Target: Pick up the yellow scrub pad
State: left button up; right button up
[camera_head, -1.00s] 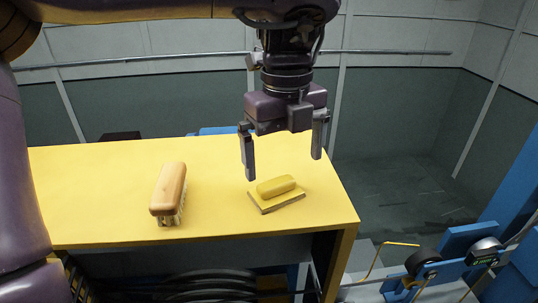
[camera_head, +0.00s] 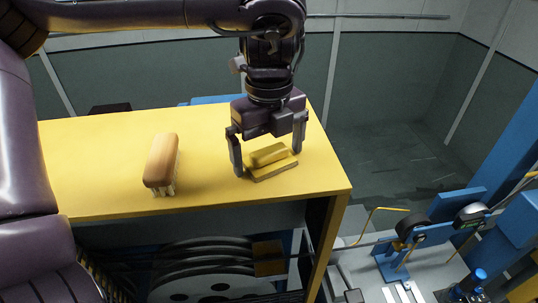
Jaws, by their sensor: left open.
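The yellow scrub pad (camera_head: 272,165) lies flat on the yellow tabletop (camera_head: 215,190), toward its right end. It has a flat base with a raised block-like handle on top. My left gripper (camera_head: 268,162) points down over it and is open. One finger is at the pad's left side and the other at its right side, both low near the tabletop. I cannot tell whether either finger touches the pad. My right gripper does not show.
A wooden brush (camera_head: 161,163) with pale bristles stands on the table left of the pad. The table's right edge is close to the pad. Below are dark round discs (camera_head: 205,270), and blue machinery with black knobs (camera_head: 412,228) stands at lower right.

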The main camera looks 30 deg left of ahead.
aim_at(270, 150)
pick_arm(q)
jog(key=shift+s+d, duration=0.15)
jog(key=shift+c, duration=3.2)
jog(key=c, duration=0.4)
jog(key=shift+o, duration=0.2)
jog(key=shift+r, duration=0.45)
notch_tip(270, 150, up, 9)
jog(key=shift+r, duration=0.1)
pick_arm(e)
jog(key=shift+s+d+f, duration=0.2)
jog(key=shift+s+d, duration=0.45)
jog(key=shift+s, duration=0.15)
